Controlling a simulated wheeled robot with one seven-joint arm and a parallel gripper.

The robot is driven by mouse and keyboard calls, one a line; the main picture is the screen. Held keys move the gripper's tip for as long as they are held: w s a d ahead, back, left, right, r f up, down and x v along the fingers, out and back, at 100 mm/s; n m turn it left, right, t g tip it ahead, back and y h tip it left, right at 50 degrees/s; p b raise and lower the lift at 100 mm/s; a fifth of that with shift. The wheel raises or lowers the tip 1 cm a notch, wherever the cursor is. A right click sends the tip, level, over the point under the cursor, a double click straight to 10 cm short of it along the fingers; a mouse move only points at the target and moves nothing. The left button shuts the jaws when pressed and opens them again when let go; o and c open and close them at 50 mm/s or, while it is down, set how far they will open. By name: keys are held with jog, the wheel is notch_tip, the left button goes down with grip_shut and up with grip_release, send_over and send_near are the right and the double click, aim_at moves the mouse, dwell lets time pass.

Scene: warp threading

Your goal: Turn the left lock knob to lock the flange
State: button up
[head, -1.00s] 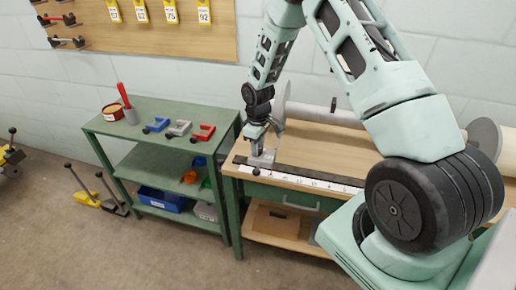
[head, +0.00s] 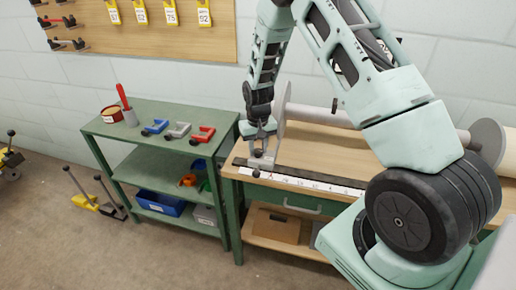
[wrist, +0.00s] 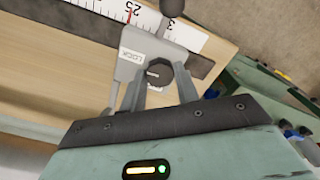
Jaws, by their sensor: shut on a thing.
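The left lock knob (wrist: 158,73) is a dark round knob in the wrist view, on a grey bracket (wrist: 130,62) labelled LOCK. My gripper (wrist: 158,80) has one finger on each side of the knob and is shut on it. In the head view my gripper (head: 262,148) is low at the bench's left end, beside the left flange (head: 281,112), a grey upright disc. The knob is too small to make out clearly in the head view. A black ball-ended lever (wrist: 172,7) sticks out beyond the bracket.
A white ruler (head: 310,184) runs along the front edge of the wooden bench (head: 335,150). A grey roller lies behind it, partly hidden by my arm. A green shelf cart (head: 150,113) with clamps stands close to the left.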

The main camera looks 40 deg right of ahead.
aim_at(258, 151)
dwell(0.4)
jog(key=o, duration=1)
jog(key=shift+r, duration=0.1)
notch_tip(258, 151, up, 17)
jog(key=shift+r+b, duration=0.15)
jog(key=shift+b, duration=0.95)
